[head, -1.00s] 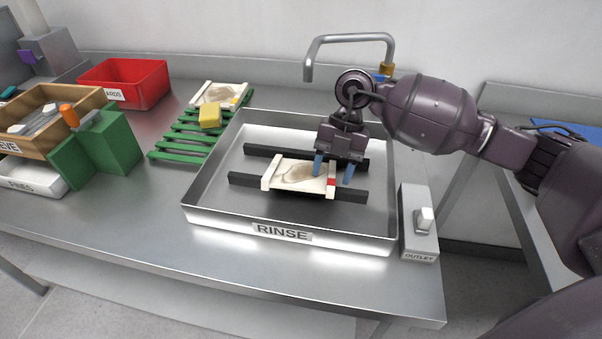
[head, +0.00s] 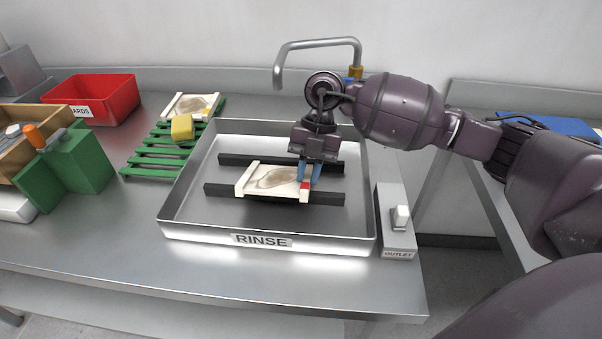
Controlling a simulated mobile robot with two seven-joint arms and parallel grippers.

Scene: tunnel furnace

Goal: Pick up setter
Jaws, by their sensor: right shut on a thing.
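A cream setter (head: 275,181) with raised end bars, a brownish stain and a red mark at its right end lies across two black rails (head: 225,191) in the metal tray labelled RINSE (head: 190,238). My right gripper (head: 306,178) reaches down from above. Its blue fingers are shut on the setter's right end, near the red mark. The setter looks level and at rail height; I cannot tell whether it still touches the rails. A second, similar setter (head: 190,105) with a yellow mark lies on the green slatted rack (head: 152,161). My left gripper is not in view.
A faucet (head: 318,43) arches behind the rinse tray. A switch box labelled OUTLET (head: 396,235) stands at its right. A yellow sponge (head: 182,127) sits on the rack. A red bin (head: 105,98), green block (head: 75,170) and wooden sieve box (head: 62,118) stand left. The front counter is clear.

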